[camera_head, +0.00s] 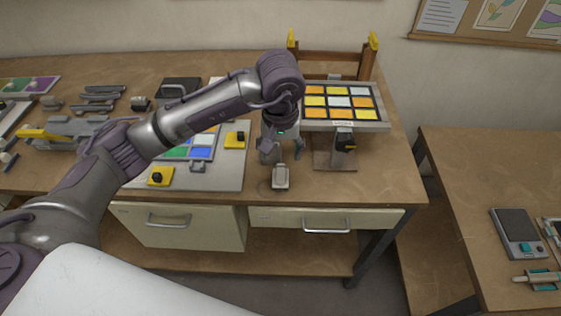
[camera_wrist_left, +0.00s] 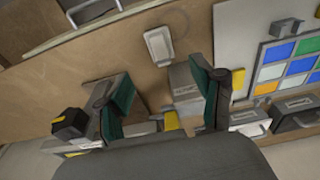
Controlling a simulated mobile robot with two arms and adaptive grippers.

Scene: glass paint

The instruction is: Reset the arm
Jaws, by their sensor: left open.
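My left arm (camera_head: 200,107) reaches in from the left across the workbench. My left gripper (camera_head: 283,152) points down over the front part of the bench. In the left wrist view its two teal-padded fingers (camera_wrist_left: 165,92) are spread apart, with nothing held between them. A small pale rectangular piece (camera_head: 280,178) lies on the bench just in front of the gripper; it also shows beyond the fingertips in the left wrist view (camera_wrist_left: 159,46). My right gripper is in neither view.
A raised panel of yellow, orange and white squares (camera_head: 340,114) stands right of the gripper, above a post with a black-and-yellow knob (camera_head: 345,143). A board with coloured tiles (camera_head: 201,153) lies left, partly behind my arm. Another table (camera_head: 480,180) stands right, across a gap.

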